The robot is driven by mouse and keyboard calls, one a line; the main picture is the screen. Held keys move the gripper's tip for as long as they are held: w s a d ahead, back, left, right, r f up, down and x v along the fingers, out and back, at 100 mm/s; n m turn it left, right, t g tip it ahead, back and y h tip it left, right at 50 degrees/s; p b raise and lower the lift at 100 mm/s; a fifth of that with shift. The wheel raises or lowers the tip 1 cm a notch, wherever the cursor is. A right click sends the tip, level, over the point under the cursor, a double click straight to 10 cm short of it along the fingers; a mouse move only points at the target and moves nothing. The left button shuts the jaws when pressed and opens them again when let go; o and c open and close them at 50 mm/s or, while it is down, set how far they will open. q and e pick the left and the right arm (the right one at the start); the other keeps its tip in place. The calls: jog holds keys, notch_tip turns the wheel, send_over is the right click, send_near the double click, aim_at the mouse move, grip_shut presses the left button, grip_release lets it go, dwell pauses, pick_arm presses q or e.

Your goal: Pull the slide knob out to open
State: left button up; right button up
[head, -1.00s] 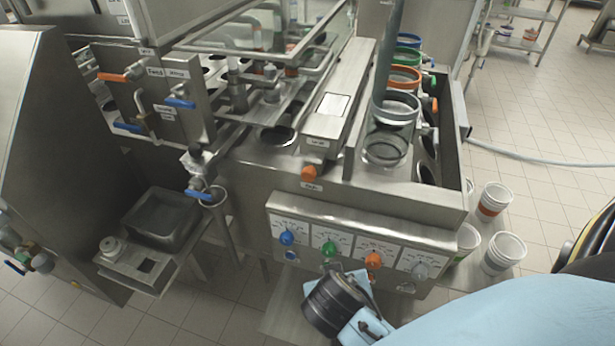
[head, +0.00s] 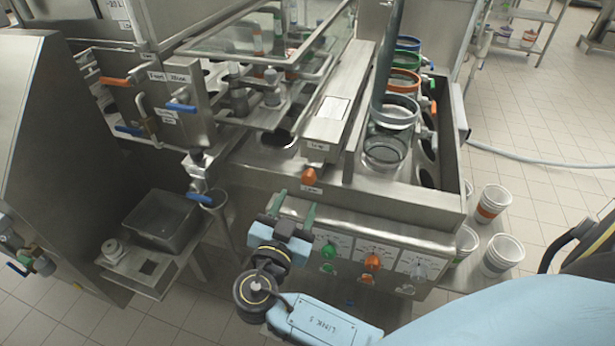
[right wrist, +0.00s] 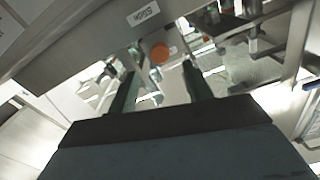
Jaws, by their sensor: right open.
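The orange slide knob (head: 309,175) sits at the front end of the long metal slide housing (head: 338,115), above a small label on the machine's front face. It also shows in the right wrist view (right wrist: 160,53), between and beyond my fingertips. My right gripper (head: 294,207) is open and empty, its two green fingers pointing up at the front edge, just below and left of the knob in the head view. The fingers appear apart from the knob. In the right wrist view my right gripper (right wrist: 159,72) frames the knob. My left gripper is out of view.
The dial panel with a green knob (head: 328,250) and an orange knob (head: 372,262) lies just right of my right gripper. White cups (head: 502,255) stand at the right. A grey bin (head: 160,222) is at the left.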

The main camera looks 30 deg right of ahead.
aim_at(307, 181)
jog(key=p+x, duration=0.1)
jog(key=x, duration=0.7)
jog(key=shift+d, duration=0.1)
